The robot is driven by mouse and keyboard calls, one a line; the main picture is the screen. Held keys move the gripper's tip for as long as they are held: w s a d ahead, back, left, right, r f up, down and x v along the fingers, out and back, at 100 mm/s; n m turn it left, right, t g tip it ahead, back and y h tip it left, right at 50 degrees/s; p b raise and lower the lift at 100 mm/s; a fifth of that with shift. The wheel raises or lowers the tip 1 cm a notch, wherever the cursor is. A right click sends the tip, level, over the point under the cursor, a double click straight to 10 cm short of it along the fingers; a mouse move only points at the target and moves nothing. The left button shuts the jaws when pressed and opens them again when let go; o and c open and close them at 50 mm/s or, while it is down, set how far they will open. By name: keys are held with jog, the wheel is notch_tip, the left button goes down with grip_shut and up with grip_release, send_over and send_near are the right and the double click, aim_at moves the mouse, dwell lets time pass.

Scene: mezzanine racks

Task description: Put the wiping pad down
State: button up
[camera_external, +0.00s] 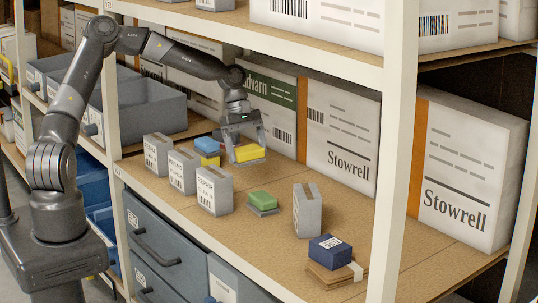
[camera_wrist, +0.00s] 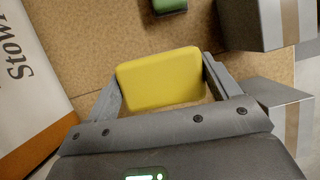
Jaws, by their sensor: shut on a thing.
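The wiping pad appears to be the yellow block (camera_external: 251,154), which also shows in the wrist view (camera_wrist: 161,80) as a flat, rounded yellow slab. My gripper (camera_external: 246,148) is shut on it, with one finger at each side; the wrist view shows the fingers against its left and right edges (camera_wrist: 161,74). The pad is over the middle shelf board (camera_external: 167,187), toward the back near the large cartons. I cannot tell whether its underside touches the board.
A blue block on a yellow one (camera_external: 206,147) lies just left of the pad. Several small grey boxes (camera_external: 214,191) stand at the left front. A green-topped block (camera_external: 262,200), an upright grey box (camera_external: 307,211) and a blue box on brown pieces (camera_external: 330,248) are nearer. Large cartons (camera_external: 343,135) line the back.

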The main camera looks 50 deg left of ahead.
jog(key=s+a+r, duration=0.1)
jog(key=s+a, duration=0.3)
jog(key=shift+n, duration=0.4)
jog(key=shift+d+f, duration=0.2)
jog(key=shift+f, duration=4.55)
jog(key=o, duration=0.7)
jog(key=shift+f, duration=0.1)
jog(key=v, duration=1.2)
jog(key=shift+s, duration=0.15)
